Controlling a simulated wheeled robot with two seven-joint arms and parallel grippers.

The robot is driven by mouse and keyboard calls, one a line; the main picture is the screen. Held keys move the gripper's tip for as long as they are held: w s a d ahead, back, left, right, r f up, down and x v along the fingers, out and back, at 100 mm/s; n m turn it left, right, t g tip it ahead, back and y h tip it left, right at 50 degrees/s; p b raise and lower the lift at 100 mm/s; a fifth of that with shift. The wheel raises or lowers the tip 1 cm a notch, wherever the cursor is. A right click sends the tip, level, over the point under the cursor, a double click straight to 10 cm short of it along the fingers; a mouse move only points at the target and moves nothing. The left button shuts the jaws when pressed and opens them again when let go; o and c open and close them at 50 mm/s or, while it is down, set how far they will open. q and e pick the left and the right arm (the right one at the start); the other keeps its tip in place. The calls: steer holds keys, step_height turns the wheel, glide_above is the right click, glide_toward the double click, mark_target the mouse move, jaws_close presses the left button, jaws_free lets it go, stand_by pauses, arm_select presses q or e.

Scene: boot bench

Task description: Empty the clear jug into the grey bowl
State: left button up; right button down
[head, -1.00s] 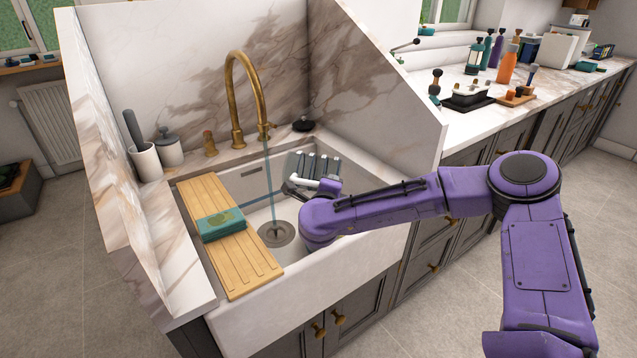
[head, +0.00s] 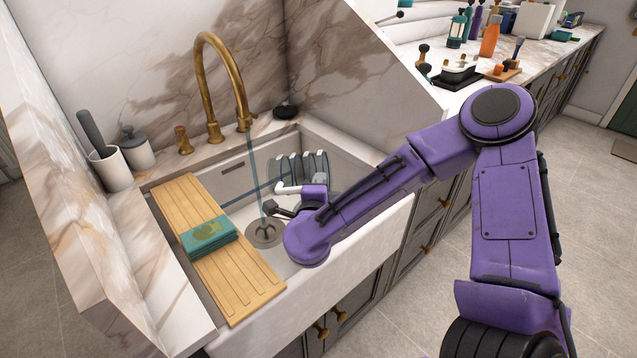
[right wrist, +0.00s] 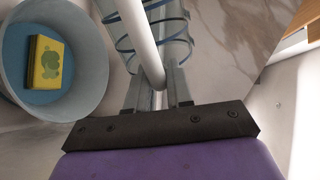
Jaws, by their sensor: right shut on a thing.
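My right gripper (head: 290,196) is over the sink, shut on the white handle (right wrist: 151,62) of a clear ribbed jug. In the right wrist view, blue rings run round the clear wall of the jug (right wrist: 177,30). In the head view, the jug (head: 302,166) shows as grey bands behind the gripper; its exact tilt and contents cannot be told. A grey-blue bowl (right wrist: 96,83) stands left of the fingers in the right wrist view, with a yellow block (right wrist: 45,62) marked green inside. No bowl can be made out in the head view. My left gripper is not in view.
A brass tap (head: 213,95) runs a thin stream beside the gripper towards the drain (head: 265,233). A wooden board (head: 190,270) with a teal block (head: 208,238) spans the sink's left side. A marble wall (head: 350,75) rises at the right. Pots (head: 110,168) stand back left.

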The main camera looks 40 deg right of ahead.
mark_target(299, 188)
steer(key=w+a+n, duration=0.1)
steer(key=n, duration=0.1)
steer(key=w+n+h+p, duration=0.1)
steer(key=shift+a+r+n+g, duration=0.3)
steer(key=shift+a+r+n, duration=0.05)
steer(key=shift+r+n, duration=0.05)
steer(key=n+p, duration=0.1)
steer(key=n, duration=0.1)
steer(key=a+n+h+p, duration=0.1)
steer(key=n+p, duration=0.1)
steer(key=w+n+p, duration=0.1)
steer(key=p, duration=0.1)
steer(key=shift+a+r+n, duration=0.2)
steer(key=shift+a+n, duration=0.05)
steer(key=shift+n, duration=0.15)
steer(key=n+p, duration=0.1)
steer(key=n+h, duration=0.1)
steer(key=n, duration=0.1)
steer(key=shift+f+p, duration=0.35)
steer(key=shift+p, duration=0.05)
steer(key=shift+f+n, duration=0.25)
steer(key=shift+n, duration=0.55)
steer(key=shift+r, duration=0.1)
